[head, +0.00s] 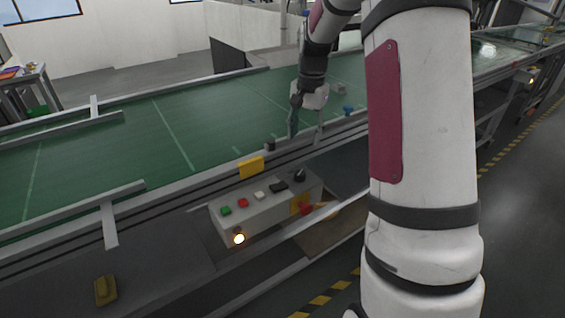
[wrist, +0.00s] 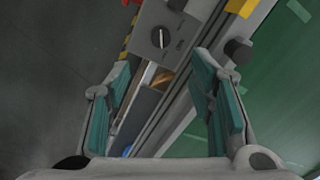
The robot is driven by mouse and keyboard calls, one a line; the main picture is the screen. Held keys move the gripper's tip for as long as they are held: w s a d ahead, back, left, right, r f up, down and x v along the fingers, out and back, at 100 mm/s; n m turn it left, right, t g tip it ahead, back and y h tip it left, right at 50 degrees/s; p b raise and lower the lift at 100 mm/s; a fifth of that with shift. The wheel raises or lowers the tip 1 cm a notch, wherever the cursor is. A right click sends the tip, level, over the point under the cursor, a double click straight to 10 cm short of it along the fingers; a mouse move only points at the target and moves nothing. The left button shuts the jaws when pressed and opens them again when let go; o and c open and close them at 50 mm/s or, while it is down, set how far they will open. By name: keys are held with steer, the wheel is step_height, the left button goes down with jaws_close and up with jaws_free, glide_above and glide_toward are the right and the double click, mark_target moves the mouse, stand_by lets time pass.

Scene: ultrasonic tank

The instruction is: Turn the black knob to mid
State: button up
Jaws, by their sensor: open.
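The black knob (head: 299,175) sits on the top face of the grey control box (head: 232,213), near its right end. In the wrist view the knob (wrist: 160,38) is round and dark, with a white pointer line nearly straight up and down the picture. My gripper (head: 306,127) is open and empty, above the conveyor's near edge and apart from the knob. In the wrist view the knob shows just beyond the gap between my two fingertips (wrist: 162,66). Small marks beside the knob are too blurred to read.
The box also carries green, red and white buttons, a black switch and a red button (head: 307,209) at its end. A lit lamp (head: 239,239) is on its front. A black cylinder (head: 269,144) and yellow block (head: 251,167) stand along the green conveyor's (head: 130,145) rail.

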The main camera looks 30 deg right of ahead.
mark_target(300, 173)
steer(key=f, duration=1.3)
steer(key=shift+w+a+f+p, duration=0.2)
steer(key=shift+w+f+p, duration=0.1)
steer(key=shift+f, duration=0.1)
steer(key=c, duration=1.2)
